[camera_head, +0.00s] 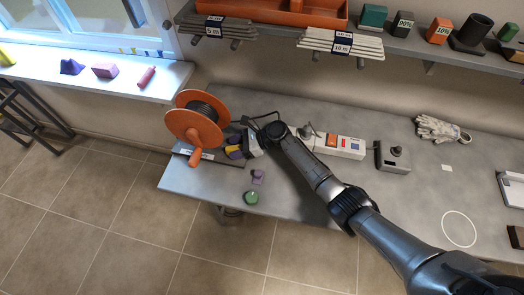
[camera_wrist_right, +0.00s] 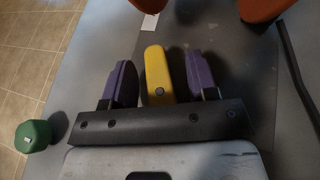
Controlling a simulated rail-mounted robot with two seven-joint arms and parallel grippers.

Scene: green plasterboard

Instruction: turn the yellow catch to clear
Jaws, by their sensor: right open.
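The yellow catch (camera_head: 231,149) sits at the right end of the cable reel's dark base plate (camera_head: 212,160). In the right wrist view the catch (camera_wrist_right: 156,70) is a rounded yellow bar with a dark pivot dot, its free end pointing up the picture. My right gripper (camera_head: 235,147) is at the catch, its two purple fingers on either side. In the wrist view the fingers of my right gripper (camera_wrist_right: 160,86) are open, with a gap on each side of the catch. The catch's near end is hidden behind the gripper's black bar. My left gripper is not in view.
The orange cable reel (camera_head: 190,122) stands just left of the gripper. A green knob-like piece (camera_head: 251,197) and a small purple piece (camera_head: 258,177) lie near the bench's front edge. A power strip (camera_head: 340,146) lies behind my arm. A shelf (camera_head: 400,42) runs above.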

